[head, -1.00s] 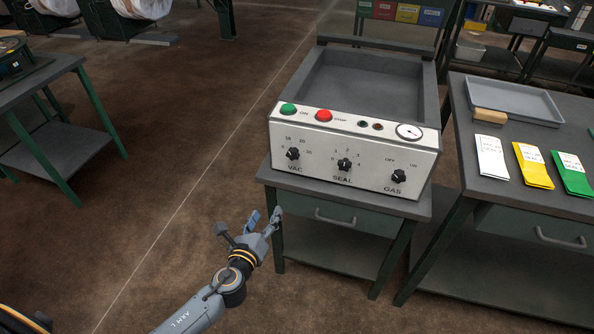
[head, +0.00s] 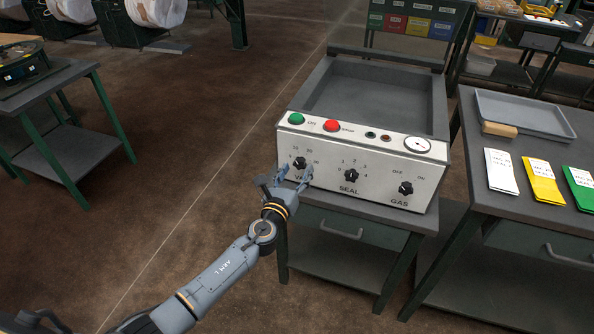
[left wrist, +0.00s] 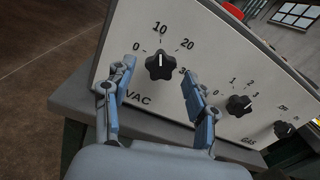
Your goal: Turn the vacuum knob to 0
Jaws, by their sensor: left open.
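The black VAC knob (head: 299,163) is at the left of the white control panel (head: 372,200). In the left wrist view the knob (left wrist: 160,66) has its white pointer line aimed up near the 10 mark. The 0 mark is to its left. My left gripper (head: 294,174) is open just in front of and below the knob in the head view. In the left wrist view its blue-grey fingers (left wrist: 154,88) stand on either side below the knob, with a gap between them and no visible contact. My right gripper is not in view.
The SEAL knob (head: 351,175) and GAS knob (head: 405,188) sit further right on the panel. Green (head: 296,119) and red (head: 331,126) buttons are above. A side table with a grey tray (head: 528,112) stands at right.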

